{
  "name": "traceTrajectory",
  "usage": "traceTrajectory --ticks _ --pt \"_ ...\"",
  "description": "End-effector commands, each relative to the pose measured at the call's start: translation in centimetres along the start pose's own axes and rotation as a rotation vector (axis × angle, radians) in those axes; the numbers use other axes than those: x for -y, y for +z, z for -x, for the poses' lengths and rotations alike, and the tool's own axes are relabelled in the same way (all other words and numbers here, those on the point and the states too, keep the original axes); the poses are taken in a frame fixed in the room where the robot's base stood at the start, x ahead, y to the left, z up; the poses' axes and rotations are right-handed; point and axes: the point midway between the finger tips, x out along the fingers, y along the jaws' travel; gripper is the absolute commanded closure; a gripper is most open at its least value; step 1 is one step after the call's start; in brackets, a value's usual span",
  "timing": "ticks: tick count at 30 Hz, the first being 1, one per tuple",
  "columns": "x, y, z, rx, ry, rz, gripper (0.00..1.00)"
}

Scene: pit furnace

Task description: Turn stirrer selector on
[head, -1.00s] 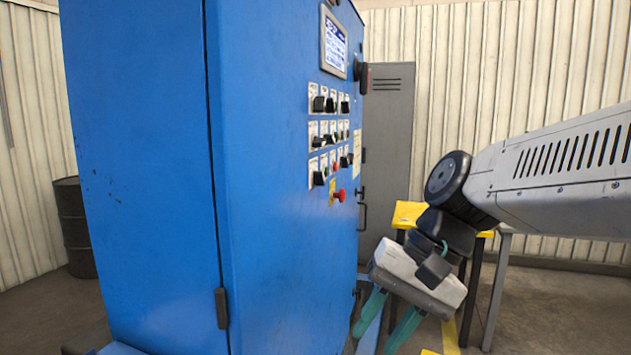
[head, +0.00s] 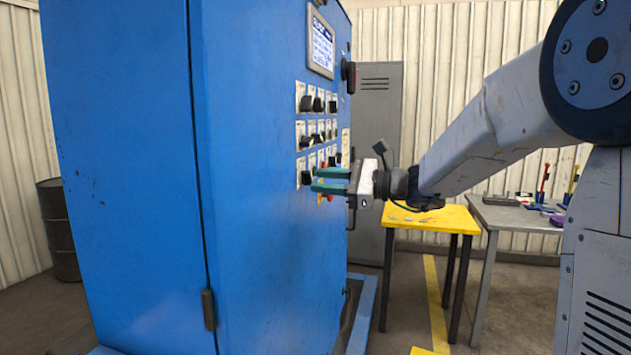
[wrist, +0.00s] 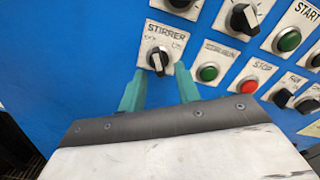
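The stirrer selector (wrist: 157,59) is a black rotary knob with a pale pointer line on a white plate marked STIRRER, on the blue cabinet (head: 265,230). In the wrist view its pointer stands roughly upright, leaning slightly. My gripper (wrist: 160,82) has its two green fingers apart, one at each side of the knob's lower part. I cannot tell whether they touch it. In the head view my gripper (head: 313,180) points level at the lower row of controls, and its fingers partly hide that row.
Beside the selector are a green button (wrist: 208,73) and a red stop button (wrist: 249,85). Other knobs (wrist: 243,19) sit above it. A screen (head: 320,45) is higher on the cabinet. A yellow table (head: 430,218) and a grey table (head: 515,215) stand at right.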

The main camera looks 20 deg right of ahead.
Motion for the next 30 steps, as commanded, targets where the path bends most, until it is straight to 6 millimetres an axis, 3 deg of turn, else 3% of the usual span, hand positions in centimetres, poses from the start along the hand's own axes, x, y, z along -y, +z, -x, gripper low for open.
traceTrajectory --ticks 6,15,18,19,30 --pt "0.0 0.1 -2.2 0.0 0.002 0.002 0.67" --pt "0.0 0.0 -2.5 -0.001 0.001 0.002 0.67" --pt "0.0 0.0 -2.4 -0.001 0.001 0.002 0.95" --pt "0.0 0.0 -2.4 -0.001 0.001 0.002 1.0" --pt "0.0 0.0 -2.4 -0.001 0.001 -0.026 1.0"
